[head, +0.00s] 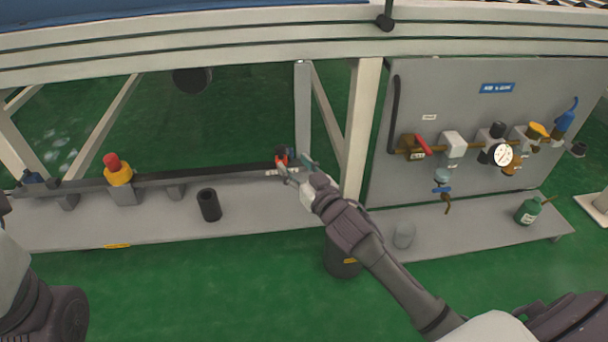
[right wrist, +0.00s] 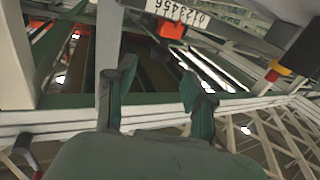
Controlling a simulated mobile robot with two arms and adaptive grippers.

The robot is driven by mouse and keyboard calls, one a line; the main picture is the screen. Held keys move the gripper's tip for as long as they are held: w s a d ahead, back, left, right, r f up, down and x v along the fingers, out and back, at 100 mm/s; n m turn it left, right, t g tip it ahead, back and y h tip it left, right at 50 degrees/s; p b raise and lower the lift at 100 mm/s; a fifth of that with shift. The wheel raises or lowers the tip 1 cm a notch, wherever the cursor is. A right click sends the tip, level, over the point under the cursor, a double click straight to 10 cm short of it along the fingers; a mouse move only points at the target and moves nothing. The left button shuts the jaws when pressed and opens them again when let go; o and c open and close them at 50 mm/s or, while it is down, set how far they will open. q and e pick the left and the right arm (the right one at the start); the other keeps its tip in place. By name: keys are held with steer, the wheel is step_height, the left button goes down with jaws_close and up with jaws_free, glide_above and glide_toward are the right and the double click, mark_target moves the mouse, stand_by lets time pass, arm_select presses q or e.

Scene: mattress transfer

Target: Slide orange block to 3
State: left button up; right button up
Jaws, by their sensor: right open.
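The orange block (head: 282,154) sits at the right end of a long dark rail (head: 235,171) in the head view. In the right wrist view the orange block (right wrist: 172,29) is at the upper middle, against a white number scale (right wrist: 180,11) with printed digits. I cannot tell which number it lines up with. My right gripper (head: 291,169) is right at the block in the head view. In the right wrist view its fingers (right wrist: 155,78) are spread with nothing between them, and the block shows beyond the tips. My left gripper is out of view.
A yellow and red button unit (head: 118,170) stands near the left part of the rail. A black cylinder (head: 209,205) stands on the grey shelf (head: 160,231). A valve panel (head: 455,90) and a green bottle (head: 528,211) are to the right. White frame posts (head: 360,120) stand behind my right arm.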

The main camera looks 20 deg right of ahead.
steer(key=s, duration=0.4)
steer(key=shift+s+d, duration=0.1)
steer(key=shift+d, duration=0.15)
